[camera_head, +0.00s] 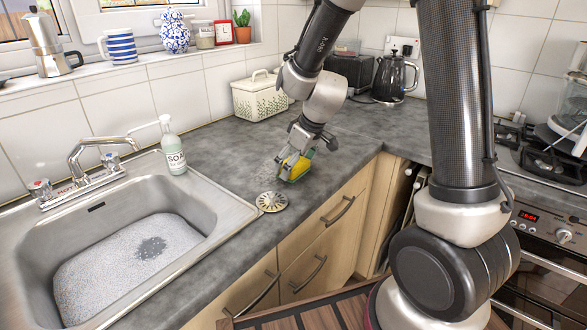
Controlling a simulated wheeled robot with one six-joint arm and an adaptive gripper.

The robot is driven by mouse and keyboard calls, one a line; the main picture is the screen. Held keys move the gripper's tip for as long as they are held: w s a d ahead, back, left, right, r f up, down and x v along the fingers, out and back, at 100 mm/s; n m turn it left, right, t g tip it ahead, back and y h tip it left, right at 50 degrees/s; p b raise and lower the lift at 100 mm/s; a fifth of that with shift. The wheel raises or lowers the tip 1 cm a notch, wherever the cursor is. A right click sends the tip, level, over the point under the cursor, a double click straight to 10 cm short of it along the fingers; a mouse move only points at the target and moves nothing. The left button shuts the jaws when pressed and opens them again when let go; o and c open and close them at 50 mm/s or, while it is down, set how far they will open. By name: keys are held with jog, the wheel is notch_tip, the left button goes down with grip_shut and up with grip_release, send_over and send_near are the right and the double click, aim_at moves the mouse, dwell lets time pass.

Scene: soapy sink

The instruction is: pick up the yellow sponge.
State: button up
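The yellow sponge (297,169), with a green layer on it, is on the grey worktop, or very close to it, near the front edge right of the sink. My gripper (293,161) points down at the sponge from above, with its fingers at the sponge. The fingers partly cover the sponge. I cannot tell whether they press on it or only stand around it.
A metal sink strainer (271,201) lies just in front of the sponge. The soapy sink (190,216), tap (88,158) and soap bottle (172,147) are to the left. A cream basket (259,97), kettle (392,78) and toaster (350,70) stand behind.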

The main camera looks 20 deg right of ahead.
jog(key=c, duration=0.3)
jog(key=shift+c, duration=0.2)
notch_tip(320, 180, up, 10)
dwell(0.3)
jog(key=shift+o, duration=0.2)
jog(key=shift+c, duration=1)
